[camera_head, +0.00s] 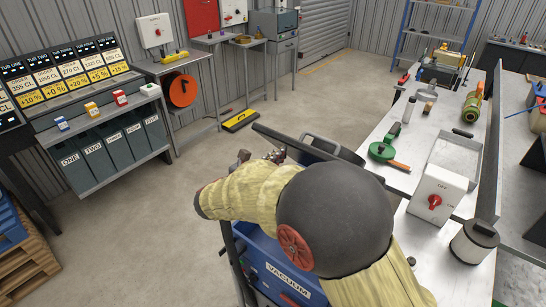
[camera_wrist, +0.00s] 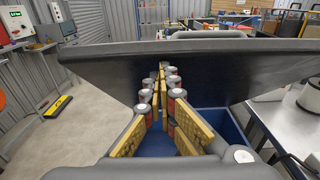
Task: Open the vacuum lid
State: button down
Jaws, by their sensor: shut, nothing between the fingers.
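The vacuum is a blue box labelled VACUUM (camera_head: 288,280), low in the middle of the head view and largely hidden by my arm. Its dark lid (camera_head: 284,138) stands raised and tilted above the box, with a grey handle (camera_head: 322,142) at its edge. In the wrist view the lid (camera_wrist: 110,75) spans the picture in front of my fingers, and part of the blue box interior (camera_wrist: 232,128) shows below it. My gripper (camera_wrist: 162,72) is shut and empty, its fingertips close against the lid's underside; I cannot tell whether they touch. In the head view my gripper (camera_head: 268,157) is at the lid's left part.
A shelf with several grey bins (camera_head: 112,150) is at left. Open floor (camera_head: 190,205) lies between.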

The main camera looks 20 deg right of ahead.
jog(key=w+d+r+g+y+p, duration=0.1)
jog(key=w+d+r+p, duration=0.3)
jog(key=d+p, duration=0.3)
jog(key=w+d+r+g+y+p, duration=0.1)
jog(key=w+d+r+y+p, duration=0.1)
jog(key=w+d+r+p, duration=0.3)
jog(key=w+d+r+g+y+p, duration=0.1)
jog(key=w+d+r+p, duration=0.4)
jog(key=d+p, duration=0.4)
jog(key=shift+w+d+y+p, duration=0.35)
jog(key=shift+w+p, duration=0.5)
jog(key=shift+p, duration=1.2)
jog(key=shift+a, duration=0.1)
